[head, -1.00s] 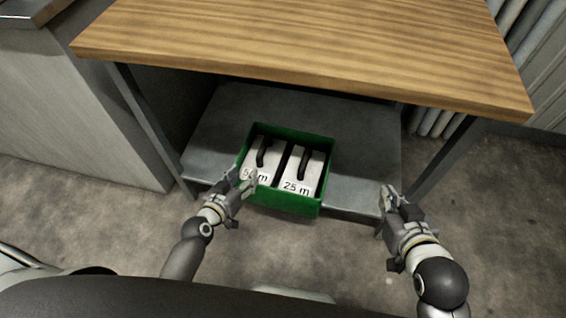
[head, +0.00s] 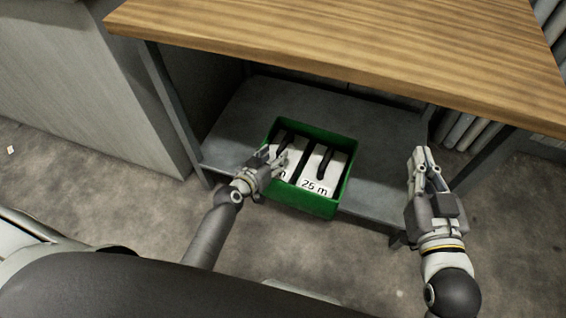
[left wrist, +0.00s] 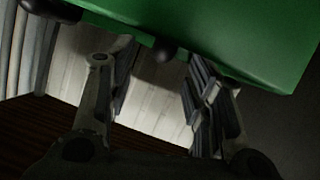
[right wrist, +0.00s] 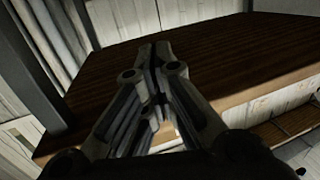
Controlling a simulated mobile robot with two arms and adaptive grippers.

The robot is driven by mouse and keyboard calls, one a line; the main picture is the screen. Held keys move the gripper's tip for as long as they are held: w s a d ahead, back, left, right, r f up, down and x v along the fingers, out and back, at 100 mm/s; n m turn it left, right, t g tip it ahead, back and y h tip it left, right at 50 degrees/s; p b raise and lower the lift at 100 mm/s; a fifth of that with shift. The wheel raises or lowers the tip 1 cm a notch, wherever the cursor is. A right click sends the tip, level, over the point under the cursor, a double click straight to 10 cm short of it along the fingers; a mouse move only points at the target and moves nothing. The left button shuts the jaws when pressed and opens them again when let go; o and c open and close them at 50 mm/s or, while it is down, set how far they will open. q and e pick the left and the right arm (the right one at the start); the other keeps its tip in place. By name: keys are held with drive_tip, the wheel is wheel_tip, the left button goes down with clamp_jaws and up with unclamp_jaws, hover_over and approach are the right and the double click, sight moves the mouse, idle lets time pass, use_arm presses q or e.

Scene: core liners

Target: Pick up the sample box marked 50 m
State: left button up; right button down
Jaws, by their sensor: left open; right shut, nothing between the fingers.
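The box marked 50 m is the white left box (head: 294,160) in the green crate (head: 318,207) in the head view. It has a black handle on top, and only the "m" of its label still shows. My left gripper (head: 277,157) is open over the front left of the crate and covers part of this box. In the head view I cannot tell whether it touches. In the left wrist view the open fingers (left wrist: 163,78) are close to the green crate wall (left wrist: 240,40). My right gripper (head: 422,158) is shut and empty, to the right of the crate; its closed fingers (right wrist: 158,52) show in the right wrist view.
A white box marked 25 m (head: 321,178) with a black handle stands beside it in the crate. The crate sits on a grey shelf (head: 385,140) under a wooden tabletop (head: 350,40). The tabletop overhangs the shelf's back part. Table legs stand left and right.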

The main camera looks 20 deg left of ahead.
sight(278, 152)
use_arm(q)
drive_tip(key=b+x, duration=0.1)
drive_tip(key=x, duration=0.2)
drive_tip(key=shift+w+a+f, duration=0.1)
drive_tip(key=shift+w+f, duration=0.1)
drive_tip(key=shift+w, duration=0.3)
clamp_jaws()
use_arm(e)
wheel_tip(278, 152, up, 7)
drive_tip(key=t+y, duration=0.1)
drive_tip(key=t, duration=0.3)
drive_tip(key=shift+s+a+f, duration=0.15)
drive_tip(key=shift+a+f, duration=0.05)
drive_tip(key=shift+a, duration=0.2)
